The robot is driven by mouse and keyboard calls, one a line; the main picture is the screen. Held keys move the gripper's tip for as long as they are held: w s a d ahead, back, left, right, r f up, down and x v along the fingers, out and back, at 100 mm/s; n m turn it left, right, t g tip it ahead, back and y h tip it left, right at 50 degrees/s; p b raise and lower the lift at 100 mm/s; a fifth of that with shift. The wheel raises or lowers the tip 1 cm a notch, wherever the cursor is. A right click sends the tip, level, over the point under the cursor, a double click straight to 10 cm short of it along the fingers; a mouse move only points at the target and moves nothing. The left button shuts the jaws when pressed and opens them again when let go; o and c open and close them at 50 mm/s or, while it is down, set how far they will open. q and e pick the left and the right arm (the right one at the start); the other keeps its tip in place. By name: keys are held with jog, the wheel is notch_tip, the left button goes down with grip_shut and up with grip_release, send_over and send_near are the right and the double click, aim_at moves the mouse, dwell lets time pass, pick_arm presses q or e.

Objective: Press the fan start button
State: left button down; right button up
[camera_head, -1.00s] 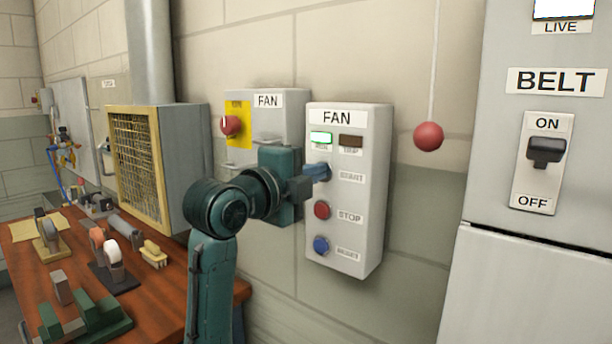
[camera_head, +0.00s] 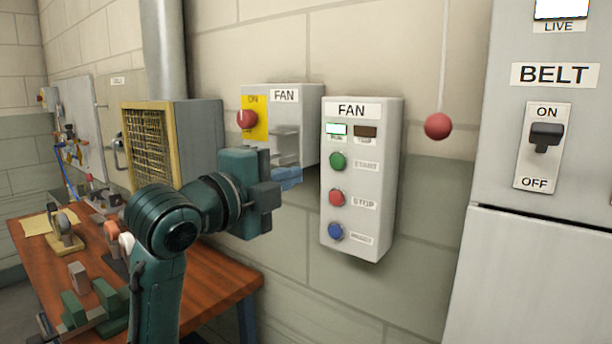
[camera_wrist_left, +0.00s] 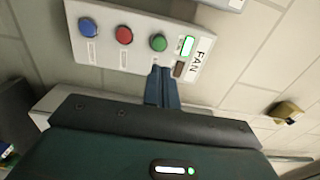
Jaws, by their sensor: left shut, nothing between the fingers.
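The FAN control box (camera_head: 385,215) is on the wall. It carries a green START button (camera_head: 338,161), a red STOP button (camera_head: 337,197) and a blue RESET button (camera_head: 336,232). The RUN lamp (camera_head: 336,130) is lit whitish green; the TRIP lamp (camera_head: 366,132) is dark. My left gripper (camera_head: 287,178) is shut and empty, to the left of the box and apart from it. In the left wrist view the shut blue fingers (camera_wrist_left: 162,88) point toward the box, near the green button (camera_wrist_left: 158,43). My right gripper is not in view.
A second FAN box with a red rotary switch (camera_head: 247,119) is on the wall behind my left gripper. A red ball on a cord (camera_head: 438,127) hangs at right. The BELT cabinet (camera_head: 540,250) stands far right. A wooden bench (camera_head: 215,285) with tools is at left.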

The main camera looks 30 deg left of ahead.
pick_arm(q)
jog(key=shift+s+a+b, duration=0.1)
jog(key=shift+s+b, duration=0.45)
jog(key=shift+s, duration=0.7)
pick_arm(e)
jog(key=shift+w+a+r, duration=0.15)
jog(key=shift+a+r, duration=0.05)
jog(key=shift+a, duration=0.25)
pick_arm(q)
jog(key=shift+r, duration=0.1)
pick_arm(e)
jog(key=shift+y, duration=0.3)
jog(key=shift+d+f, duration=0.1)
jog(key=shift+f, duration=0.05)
